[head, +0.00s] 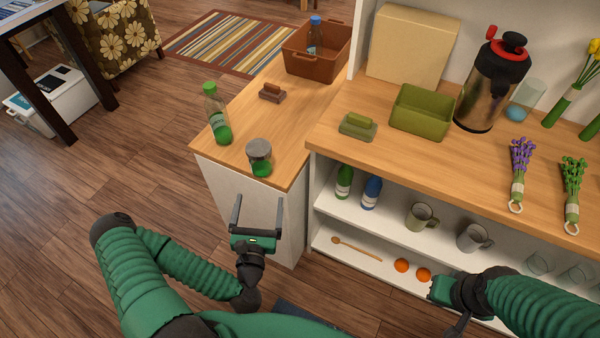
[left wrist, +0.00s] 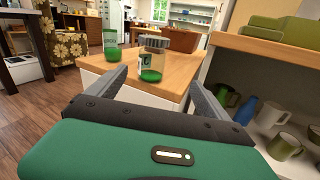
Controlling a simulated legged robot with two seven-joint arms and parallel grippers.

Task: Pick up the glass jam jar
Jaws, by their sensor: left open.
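The glass jam jar (head: 259,158) has a grey lid and green contents at its base. It stands upright near the front edge of the left wooden counter. In the left wrist view the jar (left wrist: 152,60) shows ahead between the two fingers. My left gripper (head: 258,199) is open and empty, in front of the counter's near edge and apart from the jar. My right gripper (head: 446,308) is at the lower right, in front of the shelves, and its fingers are mostly hidden.
A green-capped bottle (head: 217,115) stands left of the jar. A brown brush-like block (head: 272,92) and a brown bin (head: 318,52) holding a blue-capped bottle are farther back. The right counter (head: 335,137) stands beside, with shelves of mugs below. The counter around the jar is clear.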

